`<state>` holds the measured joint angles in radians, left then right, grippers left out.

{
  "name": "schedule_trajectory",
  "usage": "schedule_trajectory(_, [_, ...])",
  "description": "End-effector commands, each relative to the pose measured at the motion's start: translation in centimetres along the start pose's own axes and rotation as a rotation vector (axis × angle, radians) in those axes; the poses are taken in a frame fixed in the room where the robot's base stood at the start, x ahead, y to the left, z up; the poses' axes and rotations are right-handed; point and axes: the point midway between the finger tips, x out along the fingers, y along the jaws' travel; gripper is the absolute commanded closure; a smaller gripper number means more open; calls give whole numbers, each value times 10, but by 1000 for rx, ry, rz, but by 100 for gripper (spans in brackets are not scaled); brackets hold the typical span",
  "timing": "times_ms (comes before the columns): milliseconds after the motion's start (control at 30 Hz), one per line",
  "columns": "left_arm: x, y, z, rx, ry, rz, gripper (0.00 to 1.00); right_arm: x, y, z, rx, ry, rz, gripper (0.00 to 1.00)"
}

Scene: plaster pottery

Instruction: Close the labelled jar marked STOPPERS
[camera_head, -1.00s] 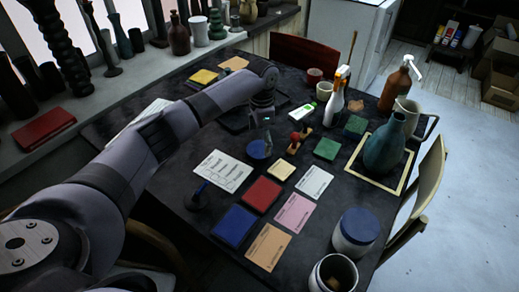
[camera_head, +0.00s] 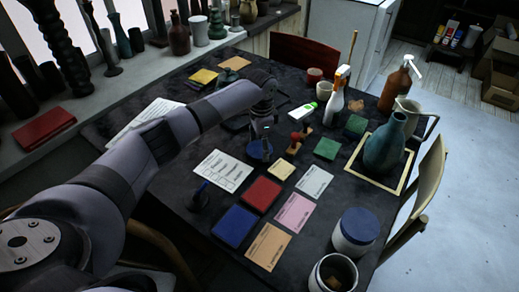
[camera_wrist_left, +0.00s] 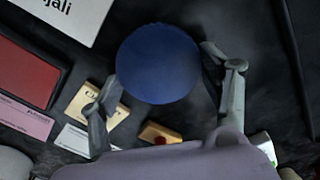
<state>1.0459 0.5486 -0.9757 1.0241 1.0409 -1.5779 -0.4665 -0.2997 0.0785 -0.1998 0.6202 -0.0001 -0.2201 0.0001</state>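A round blue lid (camera_head: 259,152) lies on the dark table beneath my left gripper (camera_head: 262,140). The left wrist view shows this lid (camera_wrist_left: 158,63) between the spread fingers of the left gripper (camera_wrist_left: 160,72), which is open around it; contact cannot be made out. An open white jar (camera_head: 320,279) with dark contents stands at the near edge of the table. Just behind it is a white jar (camera_head: 347,247) with a blue lid on. No STOPPERS label is readable on either jar. My right gripper is not in view.
Near the lid lie red (camera_head: 262,194), blue (camera_head: 234,226) and green (camera_head: 327,148) blocks, cards and a red-handled stamp (camera_head: 297,141). A teal vase (camera_head: 384,150) on a framed board, a white spray bottle (camera_head: 335,100) and a brown pump bottle (camera_head: 395,88) stand to the right.

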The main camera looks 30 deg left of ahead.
Motion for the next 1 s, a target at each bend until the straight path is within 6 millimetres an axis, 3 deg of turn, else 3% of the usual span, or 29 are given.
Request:
schedule_trajectory(233, [0, 0, 0, 0, 0, 0, 49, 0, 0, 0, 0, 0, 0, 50])
schedule_trajectory(633, [-8, 0, 0, 0, 2, -1, 49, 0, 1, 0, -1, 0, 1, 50])
schedule_trajectory(767, [-23, -1, 0, 0, 2, -1, 49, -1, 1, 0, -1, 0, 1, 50])
schedule_trajectory(1000, [-77, -1, -1, 0, 4, -3, 49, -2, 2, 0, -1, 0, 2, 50])
